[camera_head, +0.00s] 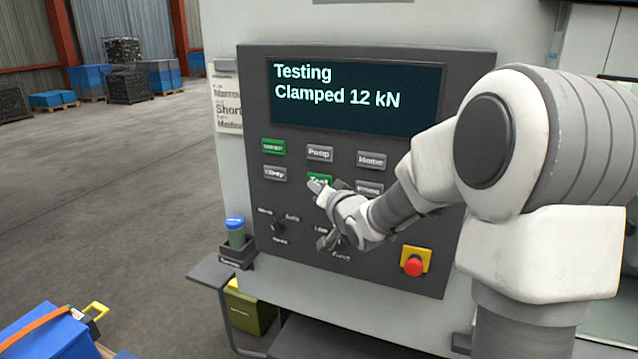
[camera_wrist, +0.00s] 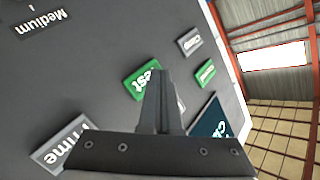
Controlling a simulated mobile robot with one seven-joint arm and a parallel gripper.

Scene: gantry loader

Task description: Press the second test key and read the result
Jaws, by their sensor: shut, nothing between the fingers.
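The control panel (camera_head: 258,215) is a dark upright plate on the machine. Its display (camera_head: 356,96) reads "Testing" and "Clamped 12 kN". The green Test key (camera_head: 321,179) is lit in the second row, middle column; it also shows in the wrist view (camera_wrist: 141,82). It is the only key I can read as Test. My gripper (camera_head: 315,187) is shut and empty, with its tips at the lower edge of the Test key. In the wrist view the shut fingers (camera_wrist: 156,75) partly cover that key. I cannot tell whether they touch it or whether it is pressed in.
Around it are the Pump key (camera_head: 320,153), Home key (camera_head: 371,160), Prime key (camera_wrist: 62,142) and another green key (camera_head: 273,147). A selector knob (camera_head: 278,228) and a red stop button (camera_head: 414,266) sit lower. A blue-lidded bottle (camera_head: 235,233) stands left of the panel.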

